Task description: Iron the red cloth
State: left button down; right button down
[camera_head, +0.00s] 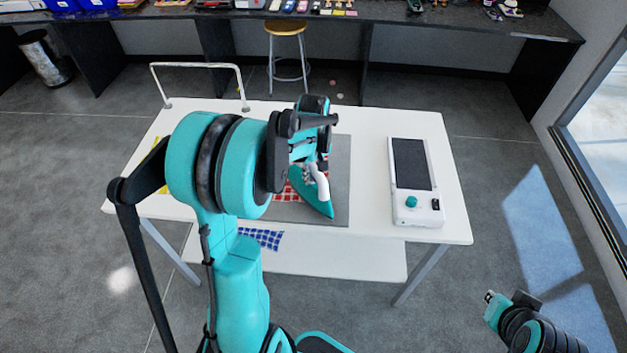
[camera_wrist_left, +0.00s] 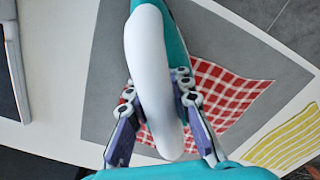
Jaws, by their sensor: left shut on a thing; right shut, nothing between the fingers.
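The iron (camera_head: 317,203) has a teal body and a white handle, and it is over the grey mat (camera_head: 338,160) on the white table. My left gripper (camera_head: 308,170) is shut on its handle; the left wrist view also shows the white handle of the iron (camera_wrist_left: 150,75) between the fingers. The red checked cloth (camera_head: 285,212) lies on the mat, partly hidden by the iron and my arm. It also shows beside the iron in the left wrist view (camera_wrist_left: 225,95). Whether the iron touches the cloth is unclear. My right gripper (camera_head: 489,297) is shut and empty, low at the right, away from the table.
A white device (camera_head: 412,216) with a dark panel and teal knob stands on the table's right. A yellow striped cloth (camera_wrist_left: 285,140) lies beside the mat. A blue checked cloth (camera_head: 262,238) is on the lower shelf. A white rail (camera_head: 197,66) rises at the back edge.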

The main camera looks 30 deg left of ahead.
aim_at(312, 166)
pick_arm(q)
jog(key=shift+s+a+r+p, duration=0.15)
jog(key=shift+r+p, duration=0.1)
jog(key=shift+r, duration=0.2)
jog(key=shift+s+a+r+p, duration=0.1)
jog(key=shift+r+p, duration=0.1)
jog(key=shift+r, duration=0.2)
jog(key=shift+w+d+r+p, duration=0.15)
jog(key=shift+r+p, duration=0.35)
jog(key=shift+r, duration=0.15)
notch_tip(312, 166, up, 2)
jog(key=shift+p, duration=0.7)
jog(key=shift+r+p, duration=0.35)
jog(key=shift+r, duration=0.15)
